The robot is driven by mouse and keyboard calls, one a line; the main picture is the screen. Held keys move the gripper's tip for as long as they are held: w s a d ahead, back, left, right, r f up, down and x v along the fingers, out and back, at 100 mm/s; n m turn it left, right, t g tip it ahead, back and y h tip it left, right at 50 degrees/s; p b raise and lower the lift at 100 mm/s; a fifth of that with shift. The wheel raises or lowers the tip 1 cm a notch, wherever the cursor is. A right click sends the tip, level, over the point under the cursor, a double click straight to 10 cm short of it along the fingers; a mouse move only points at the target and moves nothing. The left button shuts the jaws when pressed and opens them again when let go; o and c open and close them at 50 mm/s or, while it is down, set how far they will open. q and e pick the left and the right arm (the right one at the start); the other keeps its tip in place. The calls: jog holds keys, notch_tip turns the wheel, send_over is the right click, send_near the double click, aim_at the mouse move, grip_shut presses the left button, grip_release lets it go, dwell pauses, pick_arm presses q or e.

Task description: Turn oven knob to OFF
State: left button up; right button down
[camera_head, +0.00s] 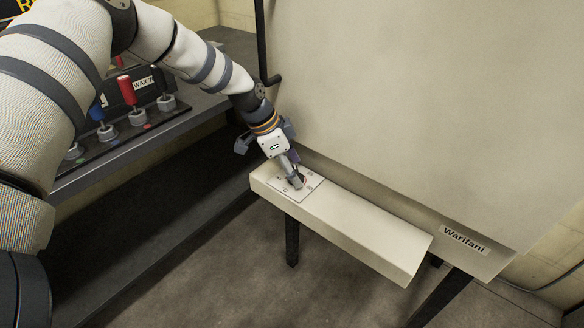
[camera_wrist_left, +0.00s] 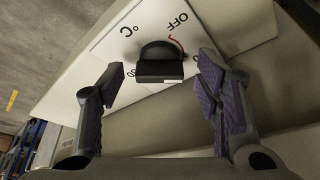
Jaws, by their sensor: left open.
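The oven knob (camera_wrist_left: 160,62) is black and sits on a white dial plate (camera_wrist_left: 118,42) marked OFF and °C. In the left wrist view the OFF mark (camera_wrist_left: 178,22) lies above and to the right of the knob, with a short red line near it. In the head view the dial plate (camera_head: 287,192) is on top of the cream ledge, and my gripper partly covers the knob. My left gripper (camera_head: 297,180) is open over the plate. In the left wrist view its fingers (camera_wrist_left: 158,100) stand on either side of the knob, apart from it. My right gripper is not in view.
The cream ledge (camera_head: 360,222) juts out from the large oven (camera_head: 420,100) labelled Warifani. A black vertical bar (camera_head: 262,45) stands at the oven's left edge. The floor in front is clear.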

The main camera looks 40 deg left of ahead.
pick_arm(q)
jog(key=c, duration=1.2)
jog(key=shift+o, duration=0.2)
jog(key=shift+r, duration=0.1)
